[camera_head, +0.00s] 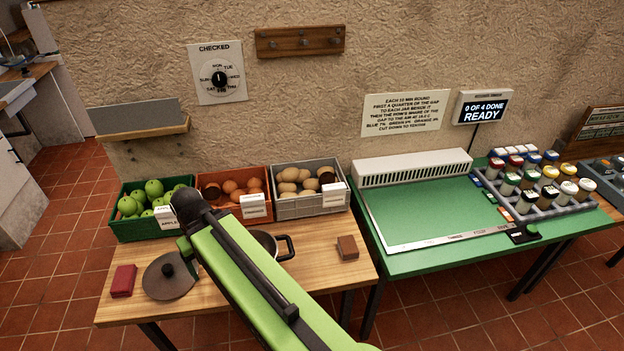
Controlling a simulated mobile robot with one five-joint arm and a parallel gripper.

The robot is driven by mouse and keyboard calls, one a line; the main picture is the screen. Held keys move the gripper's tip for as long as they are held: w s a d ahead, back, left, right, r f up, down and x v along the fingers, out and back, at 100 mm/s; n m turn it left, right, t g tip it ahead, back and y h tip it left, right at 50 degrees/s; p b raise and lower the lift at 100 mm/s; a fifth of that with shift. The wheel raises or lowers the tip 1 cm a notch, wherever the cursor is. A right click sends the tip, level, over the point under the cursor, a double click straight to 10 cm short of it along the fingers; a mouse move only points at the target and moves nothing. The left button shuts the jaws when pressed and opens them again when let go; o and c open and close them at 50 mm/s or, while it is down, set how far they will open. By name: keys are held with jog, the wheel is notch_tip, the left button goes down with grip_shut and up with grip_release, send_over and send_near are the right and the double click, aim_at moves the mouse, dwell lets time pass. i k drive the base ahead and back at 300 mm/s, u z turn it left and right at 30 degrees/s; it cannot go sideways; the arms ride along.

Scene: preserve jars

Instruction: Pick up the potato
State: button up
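Several tan potatoes (289,174) lie in a grey crate (290,208) at the back right of the wooden table. A dark brown round item (327,177) sits among them, partly behind the crate's white label. My green arm reaches from the bottom of the view up and left, ending in a dark joint in front of the left crates. My gripper is not visible; it is hidden behind or below the arm, so I cannot see its fingers. No potato is seen outside the grey crate.
A green crate (124,228) of green apples and an orange crate (224,208) of orange-brown produce stand left of the grey one. A pot (284,246), partly behind my arm, a lid (166,282), a red block (123,280) and a brown block (347,247) are on the wooden table (325,268).

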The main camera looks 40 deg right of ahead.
aim_at(289, 174)
jog(key=z, duration=0.35)
jog(key=k, duration=0.55)
jog(key=u, duration=0.6)
jog(key=i, duration=1.55)
jog(key=u, duration=0.45)
